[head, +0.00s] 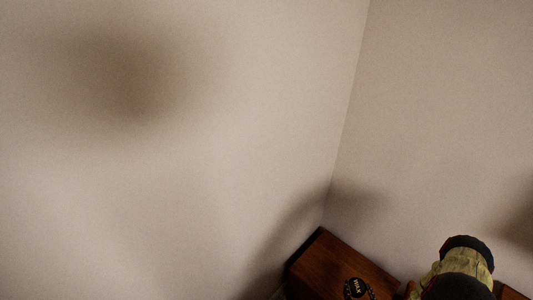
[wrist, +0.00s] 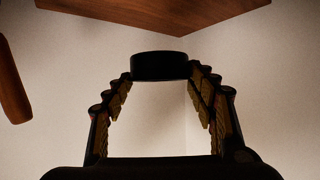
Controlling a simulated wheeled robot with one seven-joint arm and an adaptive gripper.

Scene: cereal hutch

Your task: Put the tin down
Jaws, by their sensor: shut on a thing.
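The tin (wrist: 160,66) is a flat, dark round thing in the wrist view, held between the fingertips of my gripper (wrist: 160,78). The fingers are shut on its sides. In the head view a round black face with gold WAX lettering (head: 358,289) shows at the bottom edge, over a brown wooden top; it looks like the same tin. I cannot tell whether it touches the wood. The gripper itself is mostly cut off below the head view.
The brown wooden top (head: 335,257) stands in the wall corner. A wooden board (wrist: 150,12) crosses the top of the wrist view, and another wooden piece (wrist: 12,85) is at its left edge. Bare wall (head: 200,180) fills most of the head view. My arm covers the lower right.

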